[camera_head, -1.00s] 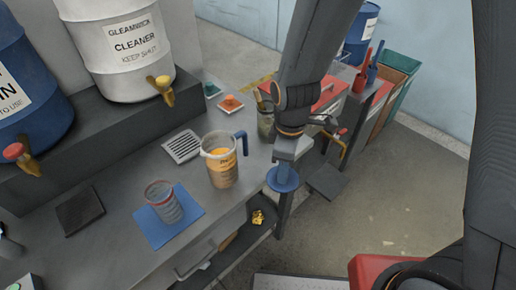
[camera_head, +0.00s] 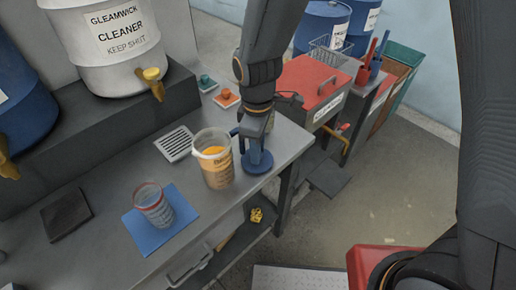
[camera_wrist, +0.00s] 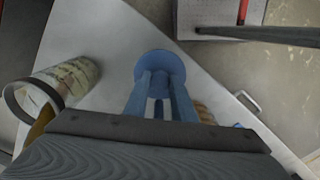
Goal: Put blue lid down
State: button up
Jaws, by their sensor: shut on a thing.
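The blue lid (camera_head: 260,165) is a round disc, held flat below my gripper (camera_head: 256,143) close to the right end of the grey table. It stands just right of the clear measuring jug (camera_head: 219,177) with orange contents. Whether the lid touches the table top is unclear. In the wrist view the lid (camera_wrist: 160,65) shows as a blue disc beyond the blue fingers of my gripper (camera_wrist: 161,98), which are shut on its grip part. The grip itself is mostly hidden by the fingers.
A tumbler (camera_head: 154,206) stands on a blue mat (camera_head: 178,230). A slotted grate (camera_head: 173,144) lies behind the jug. Teal (camera_head: 206,83) and orange (camera_head: 227,97) lids lie at the back. Bare table (camera_head: 96,233) lies front left.

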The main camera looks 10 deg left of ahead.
jog(key=shift+f, duration=0.1)
jog(key=o, duration=1)
notch_tip(320, 180, up, 12)
jog(key=b, duration=0.3)
jog(key=s+d+f+m, duration=0.1)
jog(key=d+m, duration=0.4)
jog(key=d, duration=0.3)
jog(key=d+f+m, duration=0.2)
jog(key=d+m, duration=0.3)
jog(key=d, duration=0.3)
jog(key=s+d+f+m+t, duration=0.1)
jog(key=d+f+m, duration=0.1)
jog(key=d+m, duration=0.4)
jog(key=shift+s+d+f+p, duration=0.15)
jog(key=shift+d, duration=0.45)
jog(key=shift+s+d+f+p, duration=0.1)
jog(key=shift+s+d+p, duration=0.05)
jog(key=shift+d, duration=0.4)
